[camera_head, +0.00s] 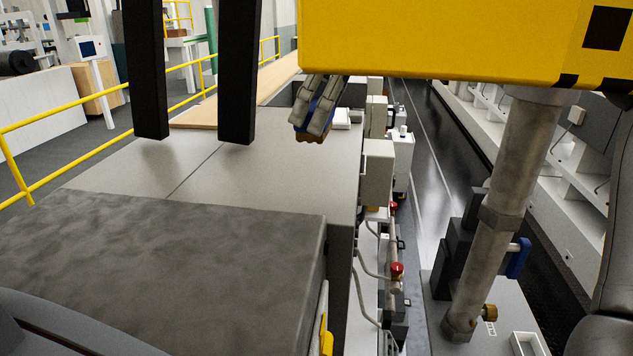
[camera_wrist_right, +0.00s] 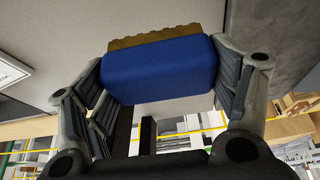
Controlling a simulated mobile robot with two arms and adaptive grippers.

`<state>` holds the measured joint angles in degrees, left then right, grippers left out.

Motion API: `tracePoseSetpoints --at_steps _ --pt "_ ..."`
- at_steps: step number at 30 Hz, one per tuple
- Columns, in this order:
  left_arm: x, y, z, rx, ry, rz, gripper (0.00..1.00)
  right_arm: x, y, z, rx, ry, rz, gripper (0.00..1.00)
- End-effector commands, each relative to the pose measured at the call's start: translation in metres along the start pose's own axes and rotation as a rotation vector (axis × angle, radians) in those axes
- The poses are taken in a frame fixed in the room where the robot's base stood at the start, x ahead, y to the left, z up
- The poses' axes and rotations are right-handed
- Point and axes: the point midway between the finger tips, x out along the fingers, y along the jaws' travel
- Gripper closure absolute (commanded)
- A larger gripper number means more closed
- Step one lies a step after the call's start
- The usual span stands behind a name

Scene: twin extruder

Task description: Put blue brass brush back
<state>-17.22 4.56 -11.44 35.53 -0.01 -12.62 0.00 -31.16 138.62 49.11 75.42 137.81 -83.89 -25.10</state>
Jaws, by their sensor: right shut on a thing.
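The blue brass brush (camera_head: 323,115) is a blue block with brown-gold bristles. My right gripper (camera_head: 318,108) is shut on it in the head view, beyond the grey machine top's near part, with the bristles pointing down. In the right wrist view the brush (camera_wrist_right: 158,70) sits between the two fingers of the right gripper (camera_wrist_right: 165,80), its bristles on the side away from the palm. Whether the bristles touch the grey surface or hang above it, I cannot tell. My left gripper is not in view.
A wide grey machine top (camera_head: 270,165) is mostly clear. Two black posts (camera_head: 238,75) stand over it at left. A yellow beam (camera_head: 450,40) crosses the upper right, with a metal pipe (camera_head: 505,180) below. White boxes (camera_head: 377,165) and red-capped fittings (camera_head: 397,270) line its right edge.

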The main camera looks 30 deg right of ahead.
Motion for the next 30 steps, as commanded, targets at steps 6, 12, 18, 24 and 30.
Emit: tracePoseSetpoints --at_steps 6,12,18,24,30 --pt "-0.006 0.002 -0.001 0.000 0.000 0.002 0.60 0.029 0.000 0.013 0.000 -0.003 -0.003 0.42" --pt "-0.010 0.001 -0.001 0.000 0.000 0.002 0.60 0.047 0.000 0.020 0.001 -0.002 -0.002 0.42" --pt "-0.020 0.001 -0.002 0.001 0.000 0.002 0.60 0.074 -0.001 0.032 0.001 -0.003 -0.004 0.42" --pt "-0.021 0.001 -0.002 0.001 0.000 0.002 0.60 0.087 0.000 0.036 0.000 -0.001 0.000 0.42" --pt "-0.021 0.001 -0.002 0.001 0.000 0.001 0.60 0.087 0.000 0.036 0.000 -0.001 0.000 0.42"
